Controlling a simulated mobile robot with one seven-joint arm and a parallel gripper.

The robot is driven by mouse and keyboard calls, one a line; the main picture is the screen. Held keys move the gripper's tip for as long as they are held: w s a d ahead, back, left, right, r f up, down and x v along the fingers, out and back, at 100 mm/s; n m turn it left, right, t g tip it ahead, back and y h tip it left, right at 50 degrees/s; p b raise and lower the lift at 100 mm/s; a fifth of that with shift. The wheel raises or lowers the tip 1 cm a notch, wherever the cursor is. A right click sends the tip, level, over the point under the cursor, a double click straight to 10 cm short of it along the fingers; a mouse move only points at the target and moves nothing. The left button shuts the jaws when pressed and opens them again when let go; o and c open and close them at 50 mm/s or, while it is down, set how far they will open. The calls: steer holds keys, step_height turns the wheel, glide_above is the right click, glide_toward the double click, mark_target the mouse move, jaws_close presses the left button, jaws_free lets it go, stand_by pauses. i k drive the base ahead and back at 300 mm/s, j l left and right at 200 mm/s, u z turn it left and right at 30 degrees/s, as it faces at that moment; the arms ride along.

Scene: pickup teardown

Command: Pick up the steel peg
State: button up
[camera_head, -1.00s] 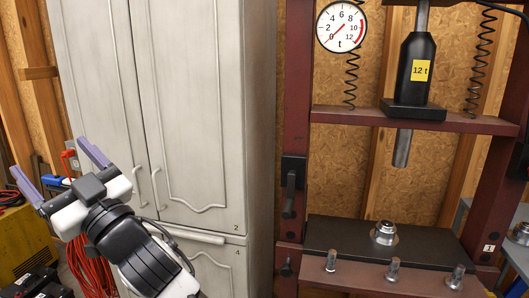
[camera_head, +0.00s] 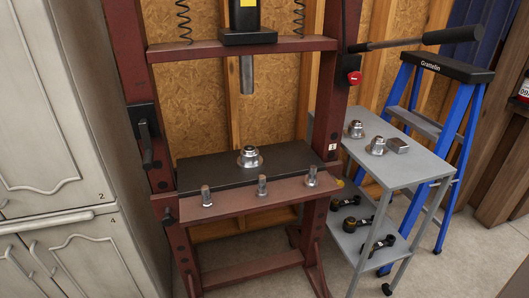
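Three upright steel peg-like pins stand along the front beam of the red press: a left one (camera_head: 207,196), a middle one (camera_head: 262,186) and a right one (camera_head: 312,177). A round steel piece with a raised centre (camera_head: 249,157) sits on the dark press plate (camera_head: 205,173) behind them. Two similar round steel pieces, one at the back (camera_head: 356,129) and one nearer (camera_head: 376,146), stand on the grey cart (camera_head: 400,174). I cannot tell which of these is the steel peg of the task. My gripper is not in view.
The press ram (camera_head: 246,75) hangs above the plate. A small grey block (camera_head: 398,146) lies on the cart top, with several dark tools on its lower shelves. A blue stepladder (camera_head: 462,140) stands behind the cart. Grey cabinets (camera_head: 60,120) are at left. Some floor is clear at right.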

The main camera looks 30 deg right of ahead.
mark_target(311, 182)
steer(key=k+l, duration=0.1)
steer(key=l, duration=0.3)
steer(key=l+u, duration=0.15)
steer(key=l, duration=0.25)
steer(key=k+l, duration=0.15)
steer(key=l, duration=0.2)
steer(key=k+l+u, duration=0.1)
steer(key=l, duration=0.3)
steer(key=k+l+u, duration=0.1)
steer(key=l, duration=0.3)
steer(key=k+l, duration=0.15)
steer(key=l, duration=0.2)
steer(key=k+l+u, duration=0.15)
steer(key=l, duration=0.2)
steer(key=k+l, duration=0.15)
steer(key=l, duration=0.2)
